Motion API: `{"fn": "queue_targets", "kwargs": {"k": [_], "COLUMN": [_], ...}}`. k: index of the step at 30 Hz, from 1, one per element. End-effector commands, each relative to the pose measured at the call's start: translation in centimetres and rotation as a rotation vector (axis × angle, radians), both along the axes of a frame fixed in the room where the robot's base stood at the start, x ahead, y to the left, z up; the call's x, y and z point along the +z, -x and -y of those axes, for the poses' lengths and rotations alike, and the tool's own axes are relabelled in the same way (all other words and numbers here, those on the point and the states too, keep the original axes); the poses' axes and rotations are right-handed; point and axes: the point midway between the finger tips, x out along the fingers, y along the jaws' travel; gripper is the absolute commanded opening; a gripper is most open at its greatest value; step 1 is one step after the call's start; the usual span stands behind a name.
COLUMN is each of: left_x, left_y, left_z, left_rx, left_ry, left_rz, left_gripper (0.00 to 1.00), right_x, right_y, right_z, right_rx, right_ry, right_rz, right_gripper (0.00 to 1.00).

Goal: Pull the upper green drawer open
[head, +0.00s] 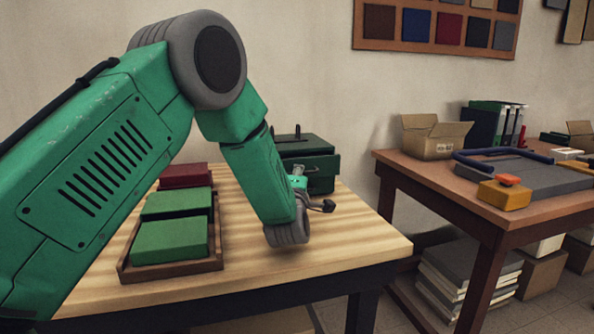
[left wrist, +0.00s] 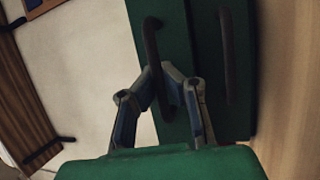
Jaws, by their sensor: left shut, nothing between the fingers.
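The green drawer cabinet (head: 318,172) stands at the back of the light wooden table, partly hidden by my left arm. In the left wrist view its front shows turned on its side. The upper drawer (left wrist: 176,22) is on the left with a dark bar handle (left wrist: 151,42). The lower drawer has its own dark handle (left wrist: 226,60) to the right. Contact cannot be told. In the head view the left gripper (head: 304,187) is small in front of the cabinet. My right gripper is out of view.
A brown tray (head: 172,270) with green covers (head: 170,240) and a dark red one (head: 185,175) lies left on the wooden table (head: 330,250). A second table (head: 450,190) on the right holds a cardboard box (head: 432,140), binders and tools. The table's front right is clear.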

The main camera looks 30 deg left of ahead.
Motion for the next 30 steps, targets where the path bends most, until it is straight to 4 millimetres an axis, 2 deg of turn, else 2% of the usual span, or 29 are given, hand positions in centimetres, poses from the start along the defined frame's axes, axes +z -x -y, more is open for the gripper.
{"fn": "queue_targets", "kwargs": {"k": [1, 6, 12, 16, 24, 25, 27, 30], "left_x": [-0.4, -0.6, -0.7, -0.7, -0.7, -0.7, -0.7, -0.5], "left_y": [1.0, 4.2, 6.9, 7.5, 7.5, 7.5, 7.5, 7.6], "left_z": [1.5, 5.5, 8.7, 9.3, 9.4, 9.4, 9.3, 9.3], "left_rx": [-0.011, -0.013, -0.013, -0.013, -0.013, -0.013, -0.012, -0.010], "left_ry": [0.006, 0.005, 0.004, 0.003, 0.003, 0.002, 0.003, 0.002], "left_rz": [-0.014, -0.017, -0.018, -0.019, -0.019, -0.019, -0.019, -0.015], "left_gripper": [0.00, 0.00, 0.00, 0.00, 0.00, 0.02, 0.27, 0.29], "right_x": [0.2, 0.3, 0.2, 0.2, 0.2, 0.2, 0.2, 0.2], "right_y": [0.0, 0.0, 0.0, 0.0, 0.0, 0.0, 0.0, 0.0], "right_z": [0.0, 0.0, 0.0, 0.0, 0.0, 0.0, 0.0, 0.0], "right_rx": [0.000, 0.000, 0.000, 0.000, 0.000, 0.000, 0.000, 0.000], "right_ry": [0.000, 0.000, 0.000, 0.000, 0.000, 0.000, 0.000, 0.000], "right_rz": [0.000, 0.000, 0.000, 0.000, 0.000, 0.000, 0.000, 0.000], "right_gripper": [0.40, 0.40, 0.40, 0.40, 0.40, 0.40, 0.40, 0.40]}}
